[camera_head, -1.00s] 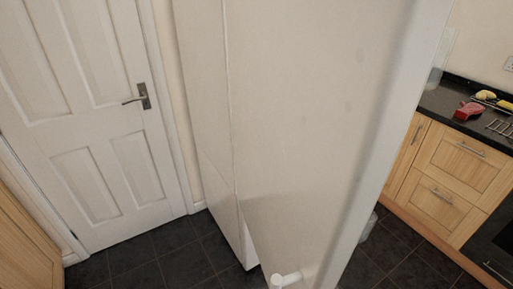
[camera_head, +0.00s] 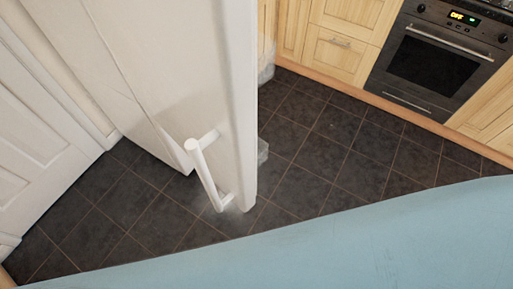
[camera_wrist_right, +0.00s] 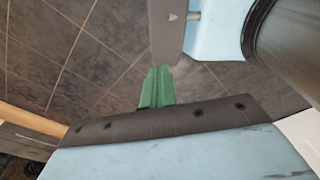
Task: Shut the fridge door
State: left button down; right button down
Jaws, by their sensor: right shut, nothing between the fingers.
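The white fridge door (camera_head: 165,50) stands open in the head view, its thick free edge (camera_head: 244,110) toward the right. A white bar handle (camera_head: 205,172) is on its outer face, low down. Clear plastic parts (camera_head: 262,151) stick out behind the door. The fridge's white side (camera_head: 105,65) shows to the left of the door. My right gripper (camera_wrist_right: 157,76) shows in the right wrist view with green fingers, shut and empty over dark floor tiles. The fridge door cannot be made out for sure there. My left gripper is not in view.
A white room door (camera_head: 35,130) is at the left. Wooden drawers (camera_head: 340,50) and a built-in oven (camera_head: 430,65) line the back right. The dark tiled floor (camera_head: 330,150) between is clear. A light-blue part of mine covers the bottom of the head view.

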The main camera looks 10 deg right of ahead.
aim_at(191, 65)
jog(key=z, duration=0.7)
jog(key=k, duration=0.9)
jog(key=u, duration=0.9)
